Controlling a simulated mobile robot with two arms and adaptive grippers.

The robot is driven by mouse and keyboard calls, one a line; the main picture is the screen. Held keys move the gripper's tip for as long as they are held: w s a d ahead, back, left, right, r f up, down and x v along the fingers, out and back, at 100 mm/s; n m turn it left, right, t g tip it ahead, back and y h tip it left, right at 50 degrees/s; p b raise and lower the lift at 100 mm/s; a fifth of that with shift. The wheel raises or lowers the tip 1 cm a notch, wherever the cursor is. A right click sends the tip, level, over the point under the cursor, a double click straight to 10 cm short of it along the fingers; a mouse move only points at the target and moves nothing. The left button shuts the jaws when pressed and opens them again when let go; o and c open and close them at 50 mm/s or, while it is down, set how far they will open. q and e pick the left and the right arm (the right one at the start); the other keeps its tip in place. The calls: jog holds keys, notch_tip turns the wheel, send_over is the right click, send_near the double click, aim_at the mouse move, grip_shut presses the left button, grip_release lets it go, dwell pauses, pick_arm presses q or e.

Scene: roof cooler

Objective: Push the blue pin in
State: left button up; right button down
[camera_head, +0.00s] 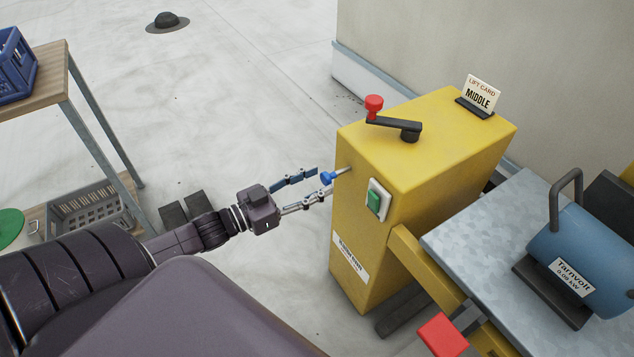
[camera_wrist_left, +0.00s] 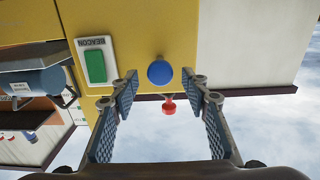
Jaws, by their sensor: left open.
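The blue pin (camera_head: 327,178) sticks out on a metal rod from the side face of the yellow lift housing (camera_head: 362,232). My left gripper (camera_head: 318,181) is open, with its fingertips close to the pin's blue knob in the head view. In the left wrist view the blue knob (camera_wrist_left: 160,72) shows ahead, between and just beyond the open fingers of the left gripper (camera_wrist_left: 162,88). I cannot tell whether a finger touches it. My right gripper does not show.
A green button (camera_head: 374,201) sits on the same face, beside the pin. A red-knobbed crank (camera_head: 374,103) and a "MIDDLE" card (camera_head: 478,95) are on top. A blue motor (camera_head: 580,255) stands on the grey platform (camera_head: 480,225) at right. A wooden-topped table (camera_head: 50,75) is at left.

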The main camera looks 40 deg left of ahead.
pick_arm(q)
jog(key=shift+w+d, duration=0.15)
jog(key=shift+w, duration=0.25)
grip_shut()
